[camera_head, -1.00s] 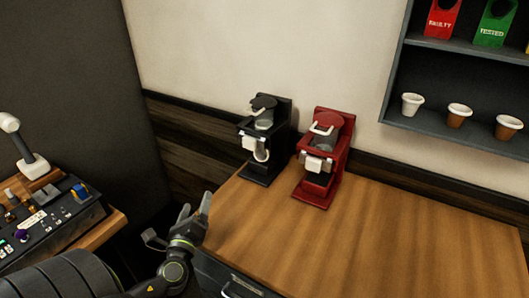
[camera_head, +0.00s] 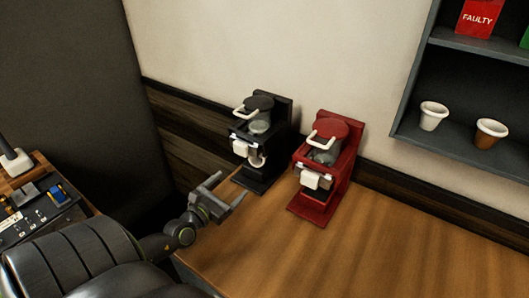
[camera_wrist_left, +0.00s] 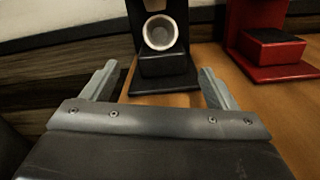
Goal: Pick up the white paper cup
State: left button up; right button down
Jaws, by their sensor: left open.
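A white cup (camera_wrist_left: 160,32) sits in the black brewer (camera_wrist_left: 170,85), tilted so its open mouth faces my left wrist camera. In the head view the cup (camera_head: 257,162) is a small pale shape low in the black brewer (camera_head: 262,130), partly hidden by the brewer's parts. My left gripper (camera_head: 233,188) is open and empty, in front of the black brewer. In the wrist view its two fingers (camera_wrist_left: 158,78) are spread wide, with the cup beyond them, between them in the picture and not touched. My right gripper is out of view.
A red brewer (camera_head: 322,165) stands close to the right of the black one on the wooden counter (camera_head: 350,250). A wall shelf (camera_head: 455,160) holds another white cup (camera_head: 433,116) and a brown cup (camera_head: 490,133). The counter's right part is clear.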

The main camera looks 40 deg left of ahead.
pick_arm(q)
send_near(259, 157)
jog(key=w, duration=0.3)
jog(key=shift+w+a, duration=0.2)
jog(key=shift+w, duration=0.65)
jog(key=w, duration=0.1)
jog(key=w+b, duration=0.1)
jog(key=w, duration=0.3)
jog(key=shift+a+f+b, duration=0.15)
jog(key=shift+a+b, duration=0.15)
jog(key=shift+a, duration=0.05)
jog(key=shift+w, duration=0.4)
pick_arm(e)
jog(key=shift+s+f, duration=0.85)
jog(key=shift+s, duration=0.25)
pick_arm(q)
jog(key=shift+s, duration=0.1)
jog(key=c, duration=1)
